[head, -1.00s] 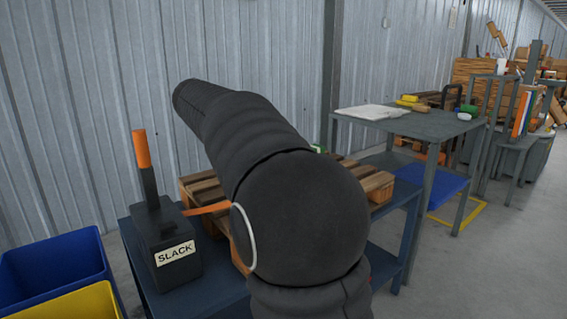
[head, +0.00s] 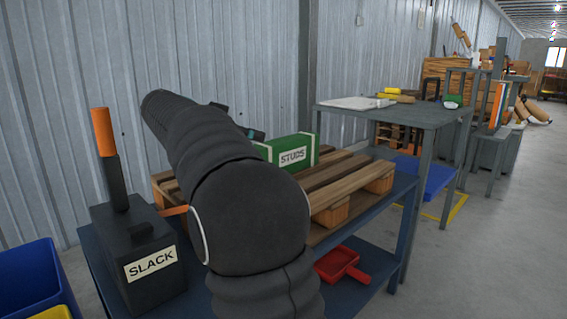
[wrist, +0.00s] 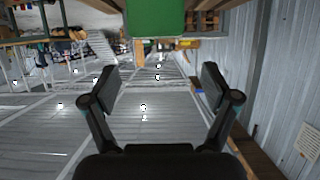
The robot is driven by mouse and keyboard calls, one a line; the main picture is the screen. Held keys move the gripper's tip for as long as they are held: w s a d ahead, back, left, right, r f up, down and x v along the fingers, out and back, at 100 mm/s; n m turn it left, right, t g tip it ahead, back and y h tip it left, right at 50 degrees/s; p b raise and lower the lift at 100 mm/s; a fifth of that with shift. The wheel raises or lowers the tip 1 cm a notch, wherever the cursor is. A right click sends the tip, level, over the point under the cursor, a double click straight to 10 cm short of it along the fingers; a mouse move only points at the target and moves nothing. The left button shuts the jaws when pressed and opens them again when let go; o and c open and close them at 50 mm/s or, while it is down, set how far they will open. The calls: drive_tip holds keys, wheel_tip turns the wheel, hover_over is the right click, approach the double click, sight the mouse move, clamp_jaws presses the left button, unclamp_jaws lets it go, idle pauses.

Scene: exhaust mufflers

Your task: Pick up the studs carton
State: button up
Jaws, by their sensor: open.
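The studs carton (head: 290,152) is a green box with a white label reading STUDS. It sits on a wooden pallet (head: 345,188) on the blue bench, and my arm hides its left part. In the wrist view a green part of the carton (wrist: 155,18) shows at the top centre, beyond the fingertips. My gripper (wrist: 158,82) is open with nothing between its fingers. In the head view my arm hides most of the gripper; small dark parts of it show just left of the carton.
A black SLACK box (head: 135,255) with an orange-tipped lever stands at the bench's left. A red dustpan-like item (head: 342,265) lies on the lower shelf. A grey table (head: 425,117) stands to the right. A corrugated wall is behind.

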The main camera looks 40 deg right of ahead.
approach(283, 140)
drive_tip(key=x, duration=0.5)
drive_tip(key=shift+w+a+f, duration=0.1)
drive_tip(key=shift+w+f, duration=0.1)
drive_tip(key=shift+f, duration=0.15)
drive_tip(key=shift+r+x, duration=0.15)
drive_tip(key=shift+x, duration=1.2)
drive_tip(key=shift+r+x, duration=0.15)
drive_tip(key=shift+x, duration=1.15)
drive_tip(key=shift+s, duration=0.1)
drive_tip(key=c, duration=1.5)
